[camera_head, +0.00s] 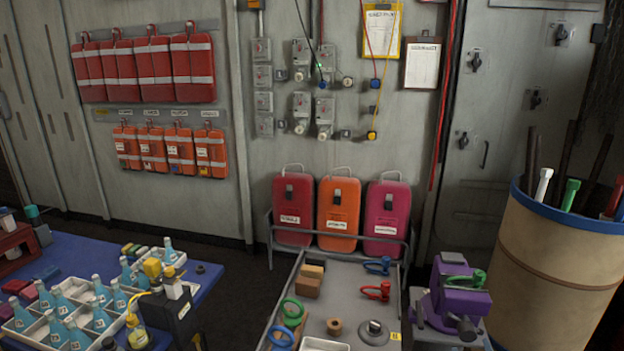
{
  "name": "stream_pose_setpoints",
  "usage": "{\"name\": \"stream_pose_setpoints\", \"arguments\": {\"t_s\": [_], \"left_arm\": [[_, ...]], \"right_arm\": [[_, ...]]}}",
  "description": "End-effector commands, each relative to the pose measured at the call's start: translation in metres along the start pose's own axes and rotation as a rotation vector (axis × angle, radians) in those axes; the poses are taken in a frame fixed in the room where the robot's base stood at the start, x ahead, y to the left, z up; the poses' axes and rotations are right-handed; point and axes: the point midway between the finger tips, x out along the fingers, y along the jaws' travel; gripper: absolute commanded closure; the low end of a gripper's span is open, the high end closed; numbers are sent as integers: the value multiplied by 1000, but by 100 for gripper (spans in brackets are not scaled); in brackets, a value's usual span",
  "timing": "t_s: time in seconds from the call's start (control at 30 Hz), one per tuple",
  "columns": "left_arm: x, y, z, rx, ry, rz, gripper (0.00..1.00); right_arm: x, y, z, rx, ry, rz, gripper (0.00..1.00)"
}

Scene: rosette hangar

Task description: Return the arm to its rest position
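Neither of my arms nor either gripper shows in the head view. I cannot tell from this view where they are or what they hold. The work area in front of me holds a grey metal cart (348,282) and a blue table (211,271).
On the cart are a red clamp (377,291), a blue clamp (379,265) and wooden blocks (309,280). Blue bottles (55,330) stand in white trays at left. A purple vise (450,296) and a tan barrel (548,262) are at right. Red, orange and magenta cases (338,213) stand behind.

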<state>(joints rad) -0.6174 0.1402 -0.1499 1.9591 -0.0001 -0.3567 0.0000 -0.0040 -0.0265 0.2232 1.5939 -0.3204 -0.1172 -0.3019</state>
Motion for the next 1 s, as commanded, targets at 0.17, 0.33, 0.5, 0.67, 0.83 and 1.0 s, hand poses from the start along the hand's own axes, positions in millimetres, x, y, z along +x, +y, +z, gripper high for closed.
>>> {"name": "stream_pose_setpoints", "arguments": {"t_s": [0.17,0.33,0.5,0.67,0.83,1.0], "left_arm": [[3,0,-1,0,12,0,57],[6,1,0,0,21,0,57],[11,2,3,1,24,1,57],[14,2,6,1,26,1,57],[15,2,6,2,28,1,57],[15,2,5,3,29,2,57]], "right_arm": [[-46,-18,8,231,-53,-97,38],[-107,-47,26,389,-135,-213,38],[-176,-74,49,440,-218,-318,38],[-223,-89,78,424,-288,-367,38],[-246,-90,100,413,-339,-374,38],[-249,-90,103,412,-346,-373,38]]}}
